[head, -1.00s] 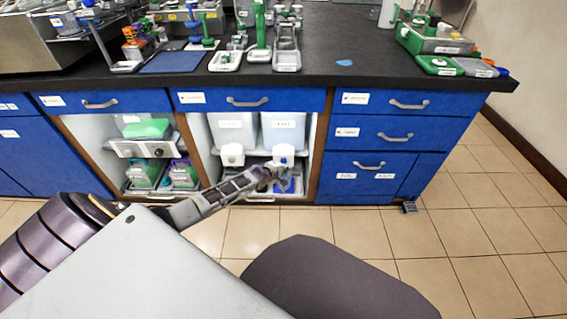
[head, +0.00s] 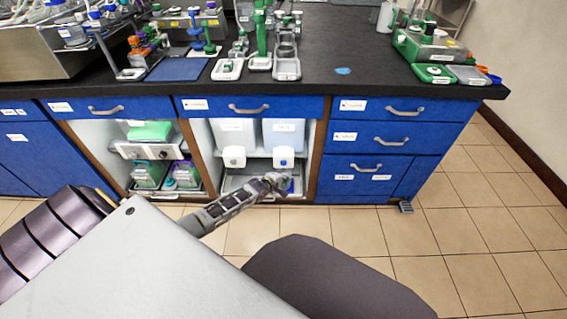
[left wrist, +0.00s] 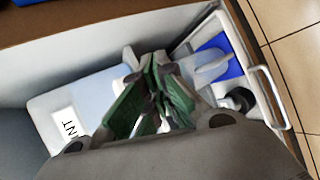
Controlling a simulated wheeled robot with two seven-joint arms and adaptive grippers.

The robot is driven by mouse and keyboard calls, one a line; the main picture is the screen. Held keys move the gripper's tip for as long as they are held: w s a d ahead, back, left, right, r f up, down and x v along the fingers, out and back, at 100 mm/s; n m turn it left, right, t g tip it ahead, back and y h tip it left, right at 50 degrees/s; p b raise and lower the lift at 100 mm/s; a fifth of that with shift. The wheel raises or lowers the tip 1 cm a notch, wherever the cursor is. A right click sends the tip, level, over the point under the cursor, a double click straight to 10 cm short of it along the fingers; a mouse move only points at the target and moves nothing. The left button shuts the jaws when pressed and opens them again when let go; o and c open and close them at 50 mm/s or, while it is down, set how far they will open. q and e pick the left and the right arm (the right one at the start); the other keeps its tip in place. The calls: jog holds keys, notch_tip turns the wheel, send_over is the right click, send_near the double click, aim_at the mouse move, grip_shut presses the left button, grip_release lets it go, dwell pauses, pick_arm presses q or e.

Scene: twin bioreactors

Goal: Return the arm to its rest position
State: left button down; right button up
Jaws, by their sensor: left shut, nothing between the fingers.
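My left gripper (head: 273,182) is in front of the open cabinet bay, low down by its lower tray (head: 243,187). In the left wrist view its green-padded fingers (left wrist: 153,95) are together with nothing between them. Behind them are a translucent container with a partly readable label (left wrist: 75,115) and a blue item (left wrist: 222,55) in the tray. My left arm reaches in from the left in the head view. My right gripper does not show.
Two large containers with white and blue-marked taps (head: 284,155) stand on the bay's shelf. Blue drawers (head: 380,140) are to the right. The black counter (head: 350,40) above carries lab equipment. The tiled floor (head: 450,220) at right is clear.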

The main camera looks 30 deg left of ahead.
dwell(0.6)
